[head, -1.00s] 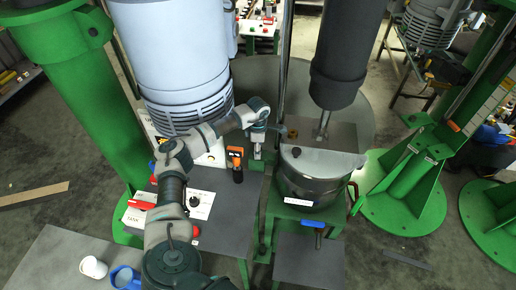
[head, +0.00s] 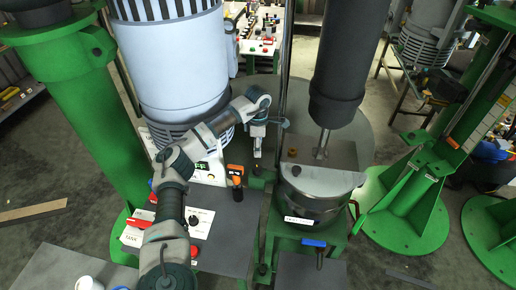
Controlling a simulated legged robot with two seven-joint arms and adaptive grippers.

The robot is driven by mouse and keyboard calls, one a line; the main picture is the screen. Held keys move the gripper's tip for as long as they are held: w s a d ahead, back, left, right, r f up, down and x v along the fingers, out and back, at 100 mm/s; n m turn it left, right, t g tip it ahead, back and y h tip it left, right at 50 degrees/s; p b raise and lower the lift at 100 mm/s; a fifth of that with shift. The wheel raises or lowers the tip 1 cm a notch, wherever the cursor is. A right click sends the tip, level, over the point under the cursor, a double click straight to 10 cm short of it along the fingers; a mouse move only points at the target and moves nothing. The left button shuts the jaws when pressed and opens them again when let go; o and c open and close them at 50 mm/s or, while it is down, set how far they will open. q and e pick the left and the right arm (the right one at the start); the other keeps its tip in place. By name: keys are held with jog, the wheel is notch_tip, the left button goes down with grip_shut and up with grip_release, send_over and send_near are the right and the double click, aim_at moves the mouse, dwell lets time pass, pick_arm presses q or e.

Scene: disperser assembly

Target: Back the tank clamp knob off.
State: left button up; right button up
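The silver tank (head: 310,205) stands on the green frame right of centre, with a grey half lid on top. I cannot pick out the tank clamp knob with certainty; a small dark knob-like part (head: 285,123) shows beside the vertical rod, just right of my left wrist. My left gripper (head: 257,154) points down left of the tank and the rod. Its fingers are small and partly blurred, so I cannot see whether they are open or hold anything. My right gripper is not in view.
A dark cylinder (head: 338,80) with a shaft hangs above the tank. An orange and black device (head: 235,178) is close to my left gripper. A blue-handled valve (head: 313,243) is below the tank. A large grey motor housing (head: 180,65) stands behind my arm.

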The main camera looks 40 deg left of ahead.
pick_arm(q)
jog(key=m+p, duration=0.5)
jog(key=m, duration=0.9)
send_near(257, 168)
notch_tip(257, 168, down, 10)
jog(key=shift+w+r+p, duration=0.1)
jog(key=shift+p, duration=0.8)
jog(key=c, duration=1.1)
jog(key=shift+c, duration=0.2)
